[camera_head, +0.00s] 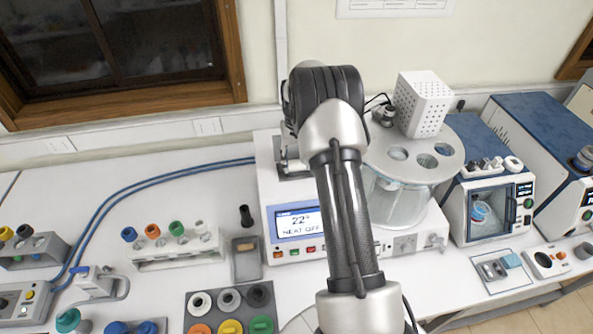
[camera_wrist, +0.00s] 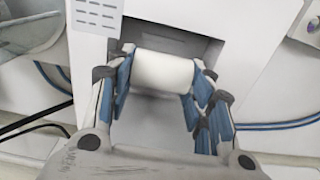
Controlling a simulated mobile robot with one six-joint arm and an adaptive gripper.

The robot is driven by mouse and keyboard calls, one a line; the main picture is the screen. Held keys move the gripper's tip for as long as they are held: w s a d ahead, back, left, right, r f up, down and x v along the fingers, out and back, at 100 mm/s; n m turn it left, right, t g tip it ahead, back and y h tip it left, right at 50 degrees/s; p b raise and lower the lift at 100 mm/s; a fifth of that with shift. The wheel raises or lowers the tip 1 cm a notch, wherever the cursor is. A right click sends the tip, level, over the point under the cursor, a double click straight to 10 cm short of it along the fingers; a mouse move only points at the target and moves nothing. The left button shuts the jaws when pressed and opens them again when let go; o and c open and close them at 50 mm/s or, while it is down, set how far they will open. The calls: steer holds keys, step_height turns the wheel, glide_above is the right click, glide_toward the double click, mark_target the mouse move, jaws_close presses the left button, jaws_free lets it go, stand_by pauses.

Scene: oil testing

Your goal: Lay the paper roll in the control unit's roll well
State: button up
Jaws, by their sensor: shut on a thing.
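The white paper roll (camera_wrist: 162,72) lies sideways between the fingers of my gripper (camera_wrist: 160,80) in the wrist view. My gripper is shut on its two ends. The dark rectangular roll well (camera_wrist: 207,46) of the control unit shows just behind and around the roll. I cannot tell whether the roll is inside the well or just above it. The white control unit (camera_head: 267,190) with its lit screen (camera_head: 298,223) stands at the middle of the bench in the head view.
A rack of coloured-cap bottles (camera_head: 175,248) stands left. Blue hoses (camera_head: 130,190) cross the bench. Blue-topped instruments (camera_head: 490,185) fill the right side.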

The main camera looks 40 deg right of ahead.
mark_target(296, 170)
steer(key=shift+f+b, duration=0.5)
steer(key=shift+f, duration=0.3)
steer(key=shift+f+b, duration=0.7)
steer(key=shift+f, duration=0.3)
steer(key=shift+f+b, duration=0.6)
steer(key=shift+b, duration=0.2)
stand_by(1.1)
steer(key=o, duration=0.8)
steer(key=shift+c, duration=0.2)
steer(key=shift+r, duration=0.1)
steer(key=shift+r+p, duration=3.05)
steer(key=shift+r, duration=2.45)
